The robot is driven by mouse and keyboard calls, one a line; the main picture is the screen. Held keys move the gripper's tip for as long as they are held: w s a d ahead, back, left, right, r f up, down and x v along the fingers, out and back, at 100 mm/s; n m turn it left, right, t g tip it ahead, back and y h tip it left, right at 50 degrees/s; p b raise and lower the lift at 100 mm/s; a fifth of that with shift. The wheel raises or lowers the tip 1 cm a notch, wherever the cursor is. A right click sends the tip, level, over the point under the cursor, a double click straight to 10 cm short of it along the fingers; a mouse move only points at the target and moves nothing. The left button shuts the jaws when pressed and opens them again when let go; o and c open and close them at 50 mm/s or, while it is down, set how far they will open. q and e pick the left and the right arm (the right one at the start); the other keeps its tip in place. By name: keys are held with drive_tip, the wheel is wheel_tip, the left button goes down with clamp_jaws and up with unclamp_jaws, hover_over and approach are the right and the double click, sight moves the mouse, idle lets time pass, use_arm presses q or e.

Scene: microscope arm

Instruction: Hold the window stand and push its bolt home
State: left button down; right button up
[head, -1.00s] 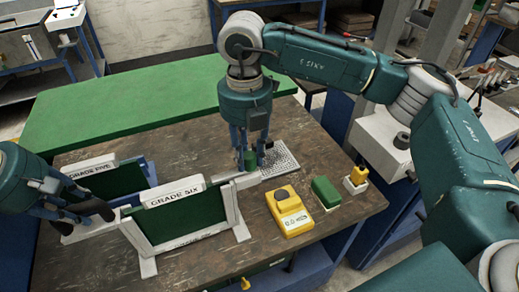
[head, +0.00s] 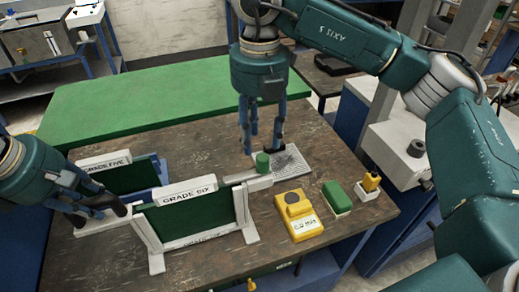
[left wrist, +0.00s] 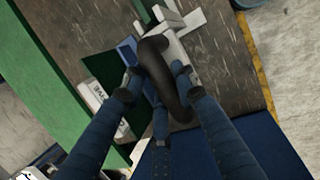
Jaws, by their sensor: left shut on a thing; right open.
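The window stand labelled GRADE SIX (head: 188,222) has a dark green panel in a white frame and stands upright on the table. A white bar at its right end carries a green knob (head: 262,162), apparently the bolt. My left gripper (head: 101,217) is shut on a black curved handle at the stand's left side. In the left wrist view the handle (left wrist: 160,62) lies between the fingers (left wrist: 156,84). My right gripper (head: 262,150) is open, with its fingertips just above and behind the knob and nothing held. I cannot tell how far the bolt sits in.
A second stand labelled GRADE FIVE (head: 104,162) is behind on the left. A perforated grey plate (head: 290,161), a yellow device (head: 298,215), a green block (head: 337,198) and a yellow-topped piece (head: 370,183) lie to the right.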

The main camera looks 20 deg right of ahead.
wheel_tip(320, 180, up, 6)
drive_tip(key=shift+f, duration=0.25)
use_arm(q)
drive_tip(key=c, duration=1.3)
unclamp_jaws()
